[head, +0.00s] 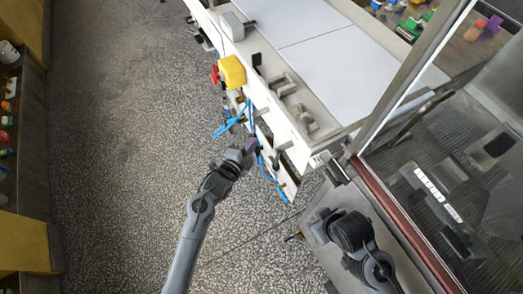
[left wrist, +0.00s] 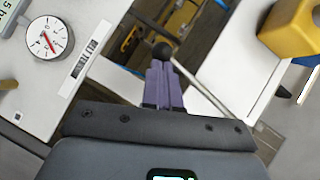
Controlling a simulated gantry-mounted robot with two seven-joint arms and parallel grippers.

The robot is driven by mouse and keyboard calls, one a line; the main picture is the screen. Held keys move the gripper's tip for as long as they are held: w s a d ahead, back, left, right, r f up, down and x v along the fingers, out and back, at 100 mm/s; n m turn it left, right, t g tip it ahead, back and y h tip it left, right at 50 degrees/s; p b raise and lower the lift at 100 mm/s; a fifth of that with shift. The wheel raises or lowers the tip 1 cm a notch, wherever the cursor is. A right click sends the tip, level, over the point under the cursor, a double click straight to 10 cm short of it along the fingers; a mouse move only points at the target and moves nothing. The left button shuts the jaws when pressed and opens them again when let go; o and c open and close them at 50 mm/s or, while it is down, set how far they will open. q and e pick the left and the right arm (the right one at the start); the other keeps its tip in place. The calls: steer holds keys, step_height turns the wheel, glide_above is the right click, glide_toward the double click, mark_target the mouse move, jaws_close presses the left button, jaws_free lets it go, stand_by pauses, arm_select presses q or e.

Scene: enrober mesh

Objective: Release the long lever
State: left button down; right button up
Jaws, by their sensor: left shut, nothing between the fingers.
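My left gripper (head: 252,144) is at the side of the white machine (head: 290,115), close to its lower panel with blue cables. In the left wrist view its purple fingers (left wrist: 163,88) are shut together with nothing between them. A black ball knob (left wrist: 163,50) shows just past the fingertips, with a long grey rod (left wrist: 210,96) running from it toward the lower right; it looks like the long lever. I cannot tell whether the fingers touch the knob. My right arm is at the lower right in the head view; its fingers are hidden.
A yellow box (head: 231,72) sticks out from the machine's side and shows in the left wrist view (left wrist: 290,32). A round dial gauge (left wrist: 50,38) is on the white panel at left. Blue cables (head: 228,125) hang near my left gripper. Speckled floor (head: 120,150) at left is clear.

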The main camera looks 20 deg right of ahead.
arm_select(q)
steer(key=w+a+r+m+t+h+b, duration=0.1)
steer(key=w+r+m+t+h+b, duration=0.1)
steer(key=w+m+b, duration=0.4)
steer(key=shift+w+a+r+t+h+b, duration=0.2)
steer(key=shift+w+t+h+b, duration=0.35)
steer(key=shift+w+b, duration=1.45)
steer(key=shift+s+b, duration=0.7)
steer(key=shift+s, duration=0.1)
steer(key=s+d+p+v, duration=0.2)
steer(key=p+v, duration=0.3)
steer(key=v, duration=0.8)
steer(key=shift+f, duration=0.2)
steer(key=shift+d, duration=0.1)
